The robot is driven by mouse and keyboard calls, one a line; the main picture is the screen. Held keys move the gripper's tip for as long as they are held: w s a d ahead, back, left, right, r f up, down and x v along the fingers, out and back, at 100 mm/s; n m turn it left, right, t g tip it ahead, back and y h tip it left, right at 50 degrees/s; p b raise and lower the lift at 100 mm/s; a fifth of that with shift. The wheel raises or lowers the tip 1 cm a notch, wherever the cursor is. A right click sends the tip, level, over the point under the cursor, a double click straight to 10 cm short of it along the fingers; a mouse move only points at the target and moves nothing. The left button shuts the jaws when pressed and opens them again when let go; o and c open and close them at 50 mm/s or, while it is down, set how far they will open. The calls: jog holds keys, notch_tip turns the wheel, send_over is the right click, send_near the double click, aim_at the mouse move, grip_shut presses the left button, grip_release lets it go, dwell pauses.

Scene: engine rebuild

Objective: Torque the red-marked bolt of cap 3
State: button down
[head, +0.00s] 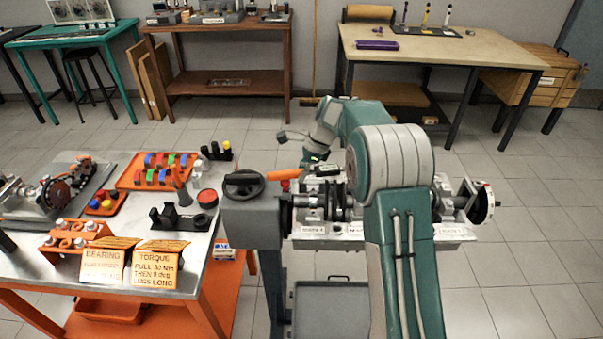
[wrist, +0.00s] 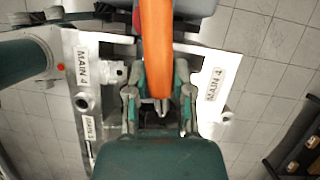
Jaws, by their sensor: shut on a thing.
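My gripper (wrist: 160,105) is shut on the orange handle (wrist: 157,45) of a tool, seen in the wrist view with a finger on each side. In the head view the orange handle (head: 285,174) points left above the engine block (head: 330,243), and my arm covers much of the block. The wrist view shows plates marked MAIN 4 (wrist: 82,67) and MAIN 5 (wrist: 90,128) below the gripper. A small red dot (wrist: 60,67) lies left of the MAIN 4 label; I cannot tell whether it is on a bolt. Cap 3 and the tool's head cannot be made out.
A stand with a black handwheel (head: 244,184) is left of the block. The left workbench (head: 205,245) holds an orange tray (head: 128,182) of coloured parts and a torque sign (head: 158,265). A wooden-topped table (head: 500,52) stands behind.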

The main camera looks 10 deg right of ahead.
jog(key=shift+w+d+r+m+t, duration=0.1)
jog(key=shift+w+m+t, duration=0.1)
jog(key=shift+w+m, duration=0.4)
jog(key=shift+w+d+f+m+t, duration=0.1)
jog(key=shift+w+m+t, duration=0.2)
jog(key=shift+w, duration=0.45)
jog(key=shift+w+d+r+m+t, duration=0.1)
jog(key=shift+w+m, duration=0.4)
jog(key=shift+w, duration=0.2)
dwell(4.0)
dwell(1.2)
jog(key=shift+s+a+n, duration=0.15)
jog(key=shift+s+n, duration=0.15)
jog(key=shift+s, duration=0.15)
